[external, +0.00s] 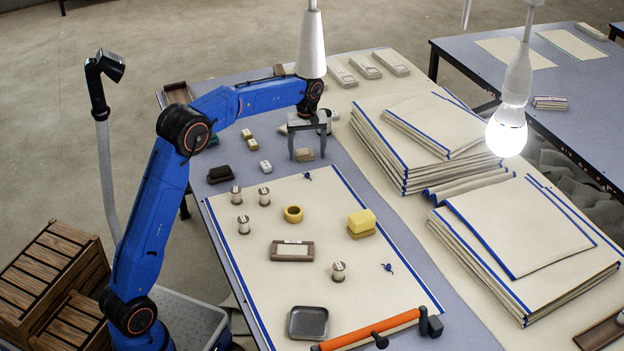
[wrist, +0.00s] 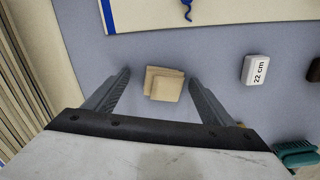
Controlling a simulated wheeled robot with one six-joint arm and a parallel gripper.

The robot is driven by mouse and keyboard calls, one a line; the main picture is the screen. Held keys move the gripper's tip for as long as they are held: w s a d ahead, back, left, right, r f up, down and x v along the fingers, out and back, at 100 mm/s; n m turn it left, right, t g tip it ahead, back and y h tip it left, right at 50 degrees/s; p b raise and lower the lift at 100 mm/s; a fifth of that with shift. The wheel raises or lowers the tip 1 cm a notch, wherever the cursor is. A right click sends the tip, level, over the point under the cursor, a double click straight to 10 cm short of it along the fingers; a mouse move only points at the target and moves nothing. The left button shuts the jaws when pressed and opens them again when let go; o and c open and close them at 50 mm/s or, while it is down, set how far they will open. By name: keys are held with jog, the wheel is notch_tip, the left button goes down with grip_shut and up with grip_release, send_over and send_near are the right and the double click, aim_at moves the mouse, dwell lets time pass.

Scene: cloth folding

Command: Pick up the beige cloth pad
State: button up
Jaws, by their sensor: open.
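The beige cloth pad (wrist: 164,84) is a small folded square lying on the blue-grey table top. In the external view the pad (external: 305,155) sits just beyond the far edge of the large cream sheet. My gripper (external: 308,156) points down over it, and the fingers are apart. In the wrist view my gripper (wrist: 158,88) is open, with one finger on each side of the pad and visible gaps between. Whether the fingertips are at the pad's height is hard to tell.
The cream sheet (external: 345,215) holds spools, yellow tape and a grey tray (external: 308,323). Stacked cloths (external: 520,235) stand to the right. A lit bulb (external: 507,132) hangs above.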

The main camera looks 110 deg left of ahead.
jog(key=c, duration=1.1)
jog(key=shift+c, duration=0.2)
